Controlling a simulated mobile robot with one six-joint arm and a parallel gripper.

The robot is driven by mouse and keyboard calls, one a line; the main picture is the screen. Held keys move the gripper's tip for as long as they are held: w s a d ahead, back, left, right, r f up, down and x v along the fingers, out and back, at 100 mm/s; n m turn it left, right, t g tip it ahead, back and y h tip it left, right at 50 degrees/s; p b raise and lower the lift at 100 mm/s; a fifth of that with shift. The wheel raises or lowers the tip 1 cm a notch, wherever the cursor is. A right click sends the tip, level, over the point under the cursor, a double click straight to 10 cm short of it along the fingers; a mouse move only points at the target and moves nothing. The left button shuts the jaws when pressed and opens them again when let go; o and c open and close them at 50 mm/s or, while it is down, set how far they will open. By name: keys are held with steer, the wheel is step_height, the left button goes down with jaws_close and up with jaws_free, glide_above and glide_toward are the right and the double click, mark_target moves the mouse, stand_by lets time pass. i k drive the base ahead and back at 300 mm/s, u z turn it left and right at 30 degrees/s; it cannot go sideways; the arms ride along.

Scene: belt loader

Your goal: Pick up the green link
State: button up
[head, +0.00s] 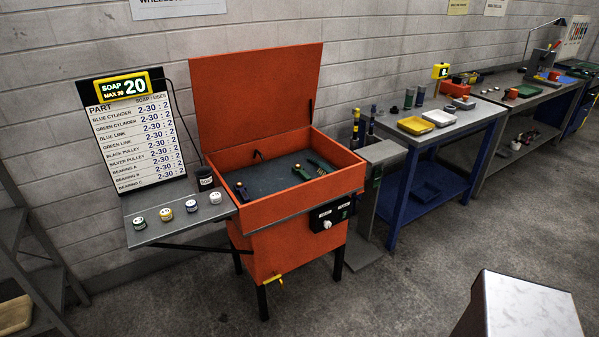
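A small, long green part (319,165), which looks like the green link, lies inside the orange washer tub (283,206) near its right rear. A dark part with a yellowish end (301,173) lies just left of it; I cannot tell if they touch. Another small dark part (242,191) is at the left of the tub floor. The tub's orange lid (257,92) stands open. My gripper is not in view.
Workbenches (440,130) run along the wall to the right. A pale-topped block (530,305) is at bottom right. Floor in front is clear.

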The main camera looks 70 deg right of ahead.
mark_target(301, 172)
steer(key=z, duration=0.5)
steer(key=i, duration=0.85)
steer(key=z, duration=0.6)
